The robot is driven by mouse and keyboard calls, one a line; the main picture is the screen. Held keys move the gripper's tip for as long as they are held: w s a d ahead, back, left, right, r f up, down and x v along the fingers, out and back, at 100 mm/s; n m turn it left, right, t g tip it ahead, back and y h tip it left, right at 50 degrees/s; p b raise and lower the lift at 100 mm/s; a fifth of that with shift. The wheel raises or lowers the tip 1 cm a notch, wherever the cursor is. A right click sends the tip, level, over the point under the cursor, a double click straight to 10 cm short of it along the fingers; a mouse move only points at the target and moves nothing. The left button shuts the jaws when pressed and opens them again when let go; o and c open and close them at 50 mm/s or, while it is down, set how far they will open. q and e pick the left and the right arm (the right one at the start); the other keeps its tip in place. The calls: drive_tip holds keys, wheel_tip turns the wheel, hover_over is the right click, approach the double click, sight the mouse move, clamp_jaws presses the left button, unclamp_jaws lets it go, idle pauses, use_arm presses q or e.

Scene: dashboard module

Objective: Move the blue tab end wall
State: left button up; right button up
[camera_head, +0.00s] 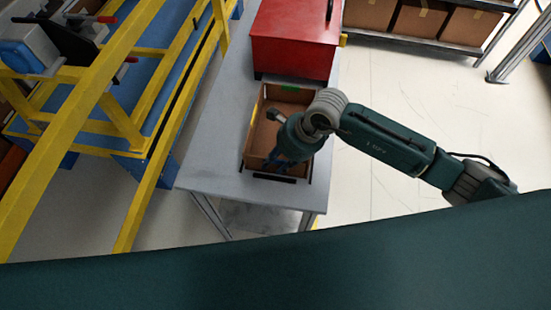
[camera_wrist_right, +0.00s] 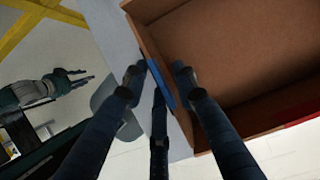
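An open cardboard box (camera_head: 257,134) stands on the grey table, with a green tab (camera_head: 289,87) on its far end wall. The blue tab (camera_wrist_right: 162,84) shows in the right wrist view on the near end wall (camera_wrist_right: 150,42). In the head view my right gripper (camera_head: 278,163) is over the near end of the box and hides the blue tab. In the right wrist view its fingers (camera_wrist_right: 157,76) are apart around this wall, one outside and one on the inner side. Contact cannot be told. My left gripper (camera_wrist_right: 82,79) shows only in the right wrist view, empty, its fingers apart.
A red case (camera_head: 293,42) stands on the table (camera_head: 215,135) just behind the box. A yellow frame (camera_head: 115,115) is to the left. A shelf with cardboard boxes (camera_head: 420,20) is at the back right. The table left of the box is clear.

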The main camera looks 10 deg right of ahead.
drive_tip(key=shift+f, duration=0.1)
clamp_jaws()
drive_tip(key=shift+w, duration=0.1)
drive_tip(key=w+g+b, duration=0.1)
drive_tip(key=b, duration=0.3)
drive_tip(key=w+f+g+y+b, duration=0.1)
drive_tip(key=g+b, duration=0.1)
drive_tip(key=b, duration=0.2)
drive_tip(key=w+d+m+g+b, duration=0.1)
drive_tip(key=g+b, duration=0.1)
drive_tip(key=b, duration=0.2)
drive_tip(key=shift+w+f+y, duration=0.15)
drive_tip(key=shift+w+y, duration=0.1)
drive_tip(key=shift+y, duration=0.15)
drive_tip(key=shift+w+d+g+b, duration=0.15)
drive_tip(key=shift+g+b, duration=0.35)
drive_tip(key=shift+b, duration=0.3)
drive_tip(key=shift+r, duration=0.2)
